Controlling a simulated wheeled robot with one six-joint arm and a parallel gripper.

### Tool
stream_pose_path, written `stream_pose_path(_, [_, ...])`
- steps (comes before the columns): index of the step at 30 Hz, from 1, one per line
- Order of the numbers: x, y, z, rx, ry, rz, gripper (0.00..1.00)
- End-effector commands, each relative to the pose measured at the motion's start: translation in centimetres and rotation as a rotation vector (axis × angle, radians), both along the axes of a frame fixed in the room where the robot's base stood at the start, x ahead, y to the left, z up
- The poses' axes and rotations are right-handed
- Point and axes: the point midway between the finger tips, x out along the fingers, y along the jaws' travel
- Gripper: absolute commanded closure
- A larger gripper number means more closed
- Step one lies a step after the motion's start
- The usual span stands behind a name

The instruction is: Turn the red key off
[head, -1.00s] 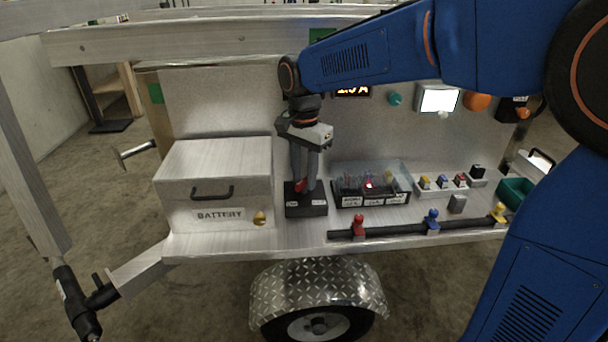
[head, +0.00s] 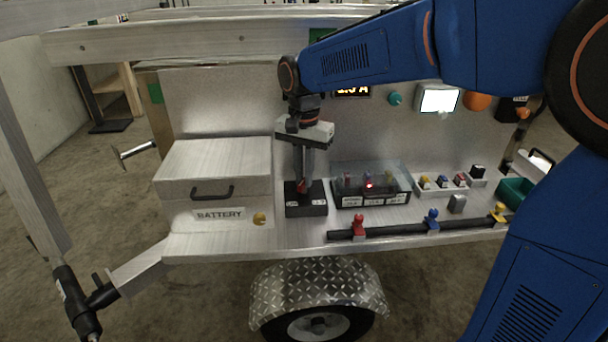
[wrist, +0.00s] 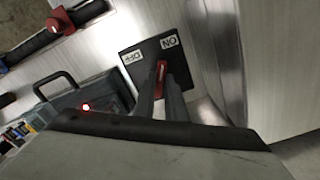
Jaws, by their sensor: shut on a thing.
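The red key (wrist: 161,69) stands in a black switch box (wrist: 138,83) with white OFF and ON labels. In the wrist view its visible end lies nearer the ON label (wrist: 169,42) than the OFF label (wrist: 131,57). My gripper (wrist: 162,82) points down and is shut on the key, its fingers hiding part of it. In the head view the box (head: 306,209) stands on the trailer deck, just right of the battery box. My gripper (head: 304,182) is upright over it, with a little red of the key (head: 301,186) showing.
The battery box (head: 215,185) stands close on the left. A clear-covered fuse box (head: 372,200) with a lit red lamp is close on the right. A black rail with coloured valves (head: 385,232) runs along the front edge. A metal panel (head: 222,100) stands behind.

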Motion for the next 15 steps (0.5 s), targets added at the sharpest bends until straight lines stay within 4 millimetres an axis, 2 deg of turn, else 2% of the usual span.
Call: stream_pose_path(15, [0.00, 0.01, 0.04, 0.001, 0.000, 0.490, 1.00])
